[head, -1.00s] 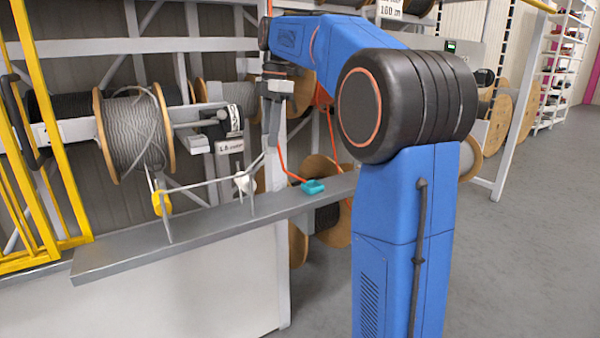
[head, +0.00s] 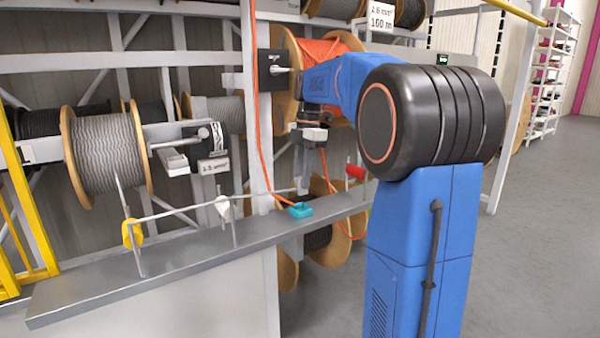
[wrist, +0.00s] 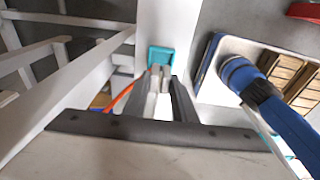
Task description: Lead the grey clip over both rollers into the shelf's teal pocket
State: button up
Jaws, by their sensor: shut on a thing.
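My gripper (head: 303,186) points down, just above and behind the teal pocket (head: 300,210) on the grey shelf (head: 190,257). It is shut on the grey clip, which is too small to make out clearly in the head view. In the wrist view, pale grey shapes sit between the dark jaws, in front of the teal pocket (wrist: 160,54). A pale cable runs from the clip leftward past the white roller (head: 222,207) to the yellow roller (head: 132,233). It appears to pass over both, though its exact seating is unclear.
An orange cable (head: 262,150) hangs down close to the pocket, near my gripper. A grey cable reel (head: 108,155) stands behind the shelf's left part. A red cylinder (head: 355,172) is right of the pocket. Thin upright posts flank the rollers. Yellow rails stand at the left.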

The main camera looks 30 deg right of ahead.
aim_at(302, 194)
jog(key=shift+f, duration=2.9)
jog(key=shift+f, duration=0.1)
jog(key=o, duration=1.1)
jog(key=r, duration=0.5)
jog(key=d+r, duration=0.1)
jog(key=r, duration=0.5)
jog(key=d+r, duration=0.1)
jog(key=r, duration=0.5)
jog(key=shift+r, duration=0.15)
